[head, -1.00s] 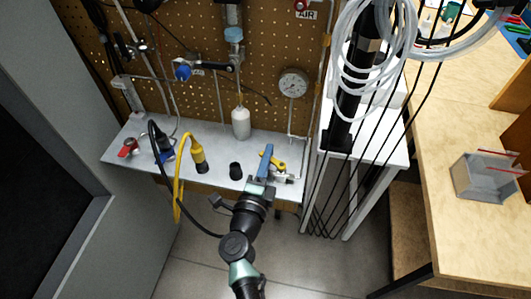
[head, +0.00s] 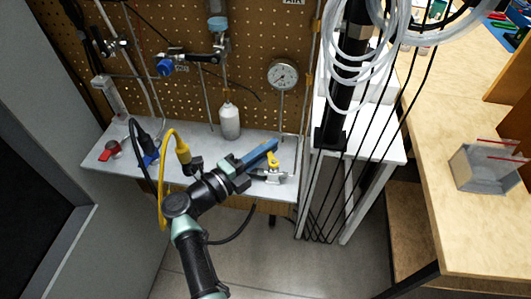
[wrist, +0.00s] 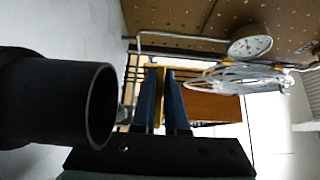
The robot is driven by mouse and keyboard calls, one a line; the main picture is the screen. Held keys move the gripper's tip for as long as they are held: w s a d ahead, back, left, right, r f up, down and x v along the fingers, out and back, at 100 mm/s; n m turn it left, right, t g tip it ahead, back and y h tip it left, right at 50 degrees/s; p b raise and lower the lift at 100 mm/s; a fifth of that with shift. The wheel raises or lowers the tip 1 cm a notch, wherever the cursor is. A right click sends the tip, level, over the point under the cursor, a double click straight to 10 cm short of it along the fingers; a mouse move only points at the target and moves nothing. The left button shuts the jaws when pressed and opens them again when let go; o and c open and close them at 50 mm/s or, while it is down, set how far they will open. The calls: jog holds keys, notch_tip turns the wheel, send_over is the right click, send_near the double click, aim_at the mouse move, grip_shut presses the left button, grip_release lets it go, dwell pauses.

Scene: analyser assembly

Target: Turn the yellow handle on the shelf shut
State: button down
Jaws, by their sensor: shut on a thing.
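The yellow handle (head: 272,160) sits on a small metal valve (head: 271,177) near the right end of the grey shelf (head: 287,150). My gripper (head: 270,149) reaches over the shelf from the left with its blue fingers pointing right and away. In the wrist view, the two blue fingers (wrist: 162,98) are closed around a narrow strip of the yellow handle (wrist: 161,90). The fingers hide part of the handle in the head view.
A white bottle (head: 229,121), a yellow plug (head: 182,150) with a cable and a red-handled part (head: 113,149) stand on the shelf. A round gauge (head: 283,74) is behind. Hanging black cables (head: 339,190) are to the right. A black tube-like shape (wrist: 95,105) fills the wrist view's left.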

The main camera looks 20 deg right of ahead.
dwell(0.4)
jog(key=c, duration=1.2)
grip_release()
jog(key=v, duration=1.2)
jog(key=shift+s+a+r, duration=0.1)
jog(key=shift+s+a, duration=0.05)
jog(key=shift+a, duration=0.25)
